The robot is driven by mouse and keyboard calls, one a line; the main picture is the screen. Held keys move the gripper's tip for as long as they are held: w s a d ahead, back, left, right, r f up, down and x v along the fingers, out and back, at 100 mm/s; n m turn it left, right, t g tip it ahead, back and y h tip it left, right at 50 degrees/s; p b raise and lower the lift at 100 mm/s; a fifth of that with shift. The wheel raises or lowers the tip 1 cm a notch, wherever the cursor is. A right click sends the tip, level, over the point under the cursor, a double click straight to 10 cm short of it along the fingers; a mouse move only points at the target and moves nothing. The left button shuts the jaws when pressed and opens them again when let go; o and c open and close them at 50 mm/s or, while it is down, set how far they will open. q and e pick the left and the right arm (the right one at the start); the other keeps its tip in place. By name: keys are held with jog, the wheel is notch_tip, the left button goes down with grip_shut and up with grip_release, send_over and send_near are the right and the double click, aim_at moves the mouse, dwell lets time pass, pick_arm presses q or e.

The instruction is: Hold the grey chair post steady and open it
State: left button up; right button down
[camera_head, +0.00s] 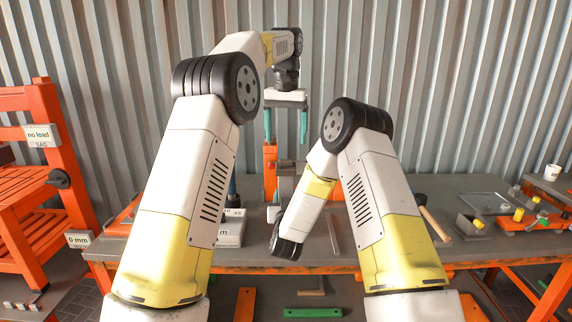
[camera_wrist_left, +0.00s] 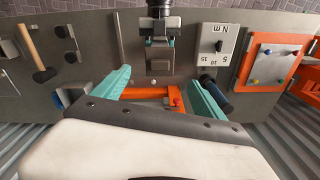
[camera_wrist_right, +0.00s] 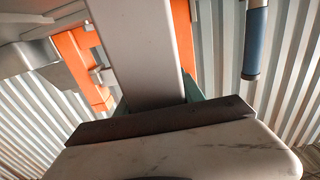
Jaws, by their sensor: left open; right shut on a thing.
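The grey chair post (camera_wrist_right: 140,50) runs upright through the right wrist view, and my right gripper is shut on it. In the head view its grey top (camera_head: 288,184) shows beside an orange upright (camera_head: 270,170). In the left wrist view my right gripper (camera_wrist_left: 160,58) has teal fingers on either side of the grey post. My left gripper (camera_head: 285,138) is open above the orange upright, with its teal fingers pointing down and apart. Nothing shows held between them.
A scale block marked N m (camera_wrist_left: 213,45) and a blue-handled tool (camera_wrist_right: 256,45) are close by. A mallet (camera_wrist_left: 38,62) lies on the bench. A tray (camera_head: 485,203) is at right, an orange rack (camera_head: 45,180) at left. A corrugated wall stands behind.

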aim_at(286, 160)
pick_arm(q)
jog(key=f+n, duration=0.1)
jog(key=f, duration=0.2)
jog(key=f+n, duration=0.1)
jog(key=f, duration=0.5)
jog(key=shift+w+f+n+t, duration=0.2)
jog(key=shift+w+n+t, duration=0.05)
jog(key=shift+n+t, duration=0.15)
jog(key=shift+c, duration=0.2)
jog(key=c, duration=1.6)
jog(key=shift+r, duration=0.1)
jog(key=shift+r, duration=0.15)
jog(key=shift+r, duration=0.95)
